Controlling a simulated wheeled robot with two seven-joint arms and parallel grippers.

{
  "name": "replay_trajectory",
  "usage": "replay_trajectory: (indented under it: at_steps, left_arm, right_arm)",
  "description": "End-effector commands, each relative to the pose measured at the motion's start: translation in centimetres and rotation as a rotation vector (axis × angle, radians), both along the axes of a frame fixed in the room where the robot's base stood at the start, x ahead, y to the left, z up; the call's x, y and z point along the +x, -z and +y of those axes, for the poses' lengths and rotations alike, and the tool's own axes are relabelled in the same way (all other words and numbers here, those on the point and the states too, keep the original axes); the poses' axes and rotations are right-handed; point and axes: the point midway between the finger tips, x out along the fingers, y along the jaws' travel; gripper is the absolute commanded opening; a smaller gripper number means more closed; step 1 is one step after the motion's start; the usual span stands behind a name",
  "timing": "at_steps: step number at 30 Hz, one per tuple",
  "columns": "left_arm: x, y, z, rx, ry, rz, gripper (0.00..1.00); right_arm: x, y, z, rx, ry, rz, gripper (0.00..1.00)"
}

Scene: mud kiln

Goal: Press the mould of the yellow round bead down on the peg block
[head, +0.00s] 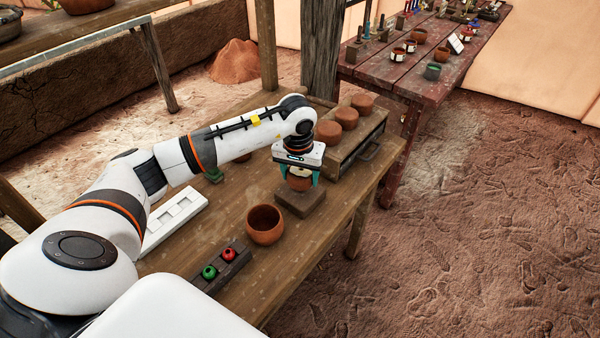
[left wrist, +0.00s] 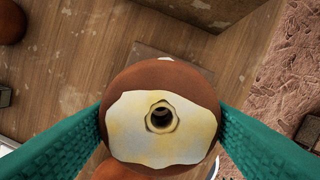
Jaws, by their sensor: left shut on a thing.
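The mould of the yellow round bead (head: 299,184) is a rounded reddish-brown clay piece. In the left wrist view the mould (left wrist: 205,92) has a pale yellow patch around a dark hole on top. My left gripper (head: 298,175) points down and is shut on it, with a teal finger on each side. The peg block (head: 313,207) is a square brown block on the table, directly below the mould. The mould is at or just above its top; I cannot tell whether they touch. The peg is hidden. My right gripper is not in view.
On the wooden table are an empty terracotta bowl (head: 264,225), a dark holder with a green bead (head: 209,272) and a red bead (head: 229,254), and a white slotted tray (head: 160,233). A wooden box (head: 362,155) with several brown moulds stands behind the gripper.

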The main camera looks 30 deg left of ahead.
Motion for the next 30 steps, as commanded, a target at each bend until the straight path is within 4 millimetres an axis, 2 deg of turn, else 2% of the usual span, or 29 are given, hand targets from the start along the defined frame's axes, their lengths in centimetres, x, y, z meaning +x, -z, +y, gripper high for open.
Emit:
replay_trajectory:
  at_steps: [18, 30]
  left_arm:
    - [0.0, 1.3, 0.0, 0.0, 0.0, -0.001, 0.26]
    - [0.0, 1.3, 0.0, 0.0, 0.0, -0.001, 0.26]
  right_arm:
    - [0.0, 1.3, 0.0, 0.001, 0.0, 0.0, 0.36]
    - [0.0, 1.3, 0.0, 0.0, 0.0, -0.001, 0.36]
